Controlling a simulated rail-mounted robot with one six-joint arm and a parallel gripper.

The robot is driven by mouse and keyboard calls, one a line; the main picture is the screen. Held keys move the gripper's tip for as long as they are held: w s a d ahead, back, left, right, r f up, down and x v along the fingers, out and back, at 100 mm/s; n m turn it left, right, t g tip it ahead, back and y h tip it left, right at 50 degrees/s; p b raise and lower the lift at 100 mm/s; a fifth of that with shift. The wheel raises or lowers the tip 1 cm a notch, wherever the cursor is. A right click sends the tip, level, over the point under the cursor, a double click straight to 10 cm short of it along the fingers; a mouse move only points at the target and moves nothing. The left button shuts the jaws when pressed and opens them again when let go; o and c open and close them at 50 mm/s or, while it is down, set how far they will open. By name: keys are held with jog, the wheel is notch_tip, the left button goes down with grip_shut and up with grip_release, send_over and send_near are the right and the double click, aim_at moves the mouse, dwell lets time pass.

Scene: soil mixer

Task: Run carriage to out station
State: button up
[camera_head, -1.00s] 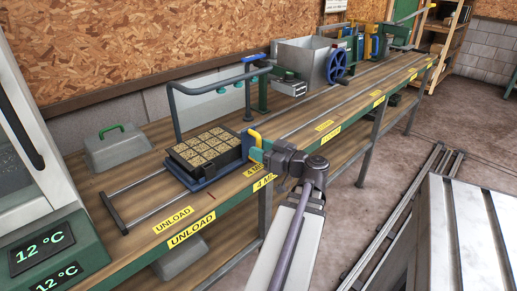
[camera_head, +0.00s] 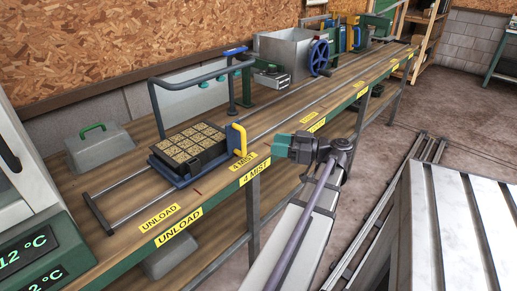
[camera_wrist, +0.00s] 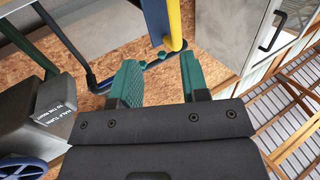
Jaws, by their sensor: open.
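The blue carriage (camera_head: 160,171) stands on the bench rails by the 4 MIST label, under a grey tubular hoop. It carries a black tray (camera_head: 205,155) of brown soil blocks. Its upright yellow handle (camera_head: 238,140) is on the right end. My gripper (camera_head: 280,143), with green jaws, is open and empty to the right of the handle, with a gap between them. In the wrist view the open jaws (camera_wrist: 160,65) show, with a yellow bar (camera_wrist: 174,25), apparently the handle, just beyond their tips. They do not hold it.
The UNLOAD label (camera_head: 178,228) marks the near left bench edge; the rails (camera_head: 125,187) left of the carriage are clear up to an end bar. A grey lidded box (camera_head: 98,148) sits behind. A hopper (camera_head: 285,48) with a blue wheel (camera_head: 319,58) stands farther right.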

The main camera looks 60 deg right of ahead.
aim_at(244, 151)
jog(key=shift+n+y, duration=0.5)
jog(key=shift+y, duration=0.4)
jog(key=x, duration=0.7)
jog(key=a+x, duration=0.1)
jog(key=x, duration=0.2)
jog(key=shift+w+a+f, duration=0.1)
jog(key=shift+a, duration=0.05)
jog(key=shift+c, duration=0.3)
grip_shut()
